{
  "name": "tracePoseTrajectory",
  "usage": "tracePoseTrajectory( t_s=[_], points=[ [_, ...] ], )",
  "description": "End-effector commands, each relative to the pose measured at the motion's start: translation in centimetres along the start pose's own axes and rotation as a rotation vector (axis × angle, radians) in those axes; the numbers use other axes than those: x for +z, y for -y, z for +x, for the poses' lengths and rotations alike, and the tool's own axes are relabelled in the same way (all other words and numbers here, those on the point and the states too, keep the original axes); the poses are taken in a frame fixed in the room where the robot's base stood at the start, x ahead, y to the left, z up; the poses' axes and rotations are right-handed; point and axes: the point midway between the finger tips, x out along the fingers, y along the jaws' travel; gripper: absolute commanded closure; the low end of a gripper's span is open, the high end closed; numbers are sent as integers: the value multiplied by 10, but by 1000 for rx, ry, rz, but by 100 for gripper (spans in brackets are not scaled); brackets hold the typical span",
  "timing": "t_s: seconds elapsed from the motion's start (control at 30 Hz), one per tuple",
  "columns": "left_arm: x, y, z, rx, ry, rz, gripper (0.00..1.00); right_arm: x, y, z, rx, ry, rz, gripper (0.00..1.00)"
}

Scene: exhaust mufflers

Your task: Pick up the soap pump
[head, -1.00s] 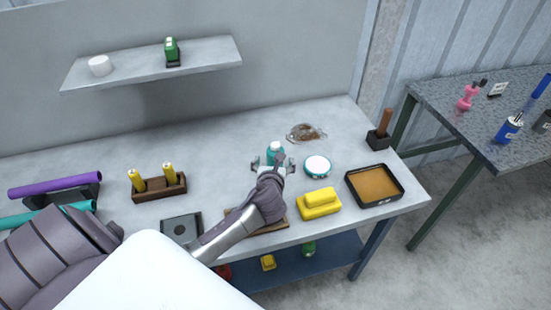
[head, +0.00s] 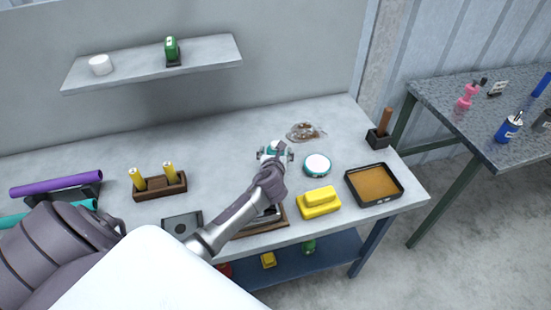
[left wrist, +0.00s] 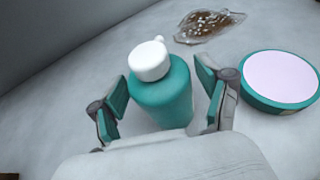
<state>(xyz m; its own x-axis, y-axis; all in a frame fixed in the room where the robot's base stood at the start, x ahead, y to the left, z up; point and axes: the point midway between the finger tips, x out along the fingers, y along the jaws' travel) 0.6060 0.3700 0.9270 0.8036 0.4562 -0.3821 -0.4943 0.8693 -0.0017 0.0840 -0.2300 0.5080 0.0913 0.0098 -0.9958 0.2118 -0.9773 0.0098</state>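The soap pump is a teal bottle with a white top and small spout (left wrist: 162,92). It stands upright on the grey workbench. My left gripper (head: 275,154) is open at the bottle. In the left wrist view its two teal-padded fingers (left wrist: 162,100) stand on either side of the bottle, with gaps between pads and bottle. The bottle's lower part is hidden by the gripper body. My right gripper is not in view.
A round teal-rimmed white disc (head: 317,165) lies close to the right of the bottle. A brown spill (head: 304,132) lies behind it. A yellow sponge-like block (head: 318,202) and a dark tray (head: 374,200) are at the right front. A wooden holder (head: 159,188) is at left.

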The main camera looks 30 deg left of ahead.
Motion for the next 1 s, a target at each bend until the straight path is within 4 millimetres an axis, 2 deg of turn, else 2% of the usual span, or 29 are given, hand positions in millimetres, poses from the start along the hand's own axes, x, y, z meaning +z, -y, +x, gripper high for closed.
tracePoseTrajectory(
  t_s=[0.03, 0.3, 0.33, 0.37, 0.67, 0.77, 0.9, 1.0],
  points=[
    [0, 0, 0, 0, 0, 0, 38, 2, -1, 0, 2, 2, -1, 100],
    [0, 0, 0, 0, 0, 0, 82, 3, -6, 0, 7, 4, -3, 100],
    [0, 0, 0, 0, 1, 0, 82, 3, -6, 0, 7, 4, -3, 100],
    [0, 0, 0, 0, 1, 0, 88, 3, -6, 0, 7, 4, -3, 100],
    [7, 0, -2, 0, 4, 0, 88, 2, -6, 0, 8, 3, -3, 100],
    [16, 0, -6, 0, 5, 0, 88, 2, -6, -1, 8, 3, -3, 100],
    [39, 0, -15, -2, 7, 1, 88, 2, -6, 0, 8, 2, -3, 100],
    [48, 23, -22, -6, 6, -3, 88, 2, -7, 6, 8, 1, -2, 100]
  ],
)
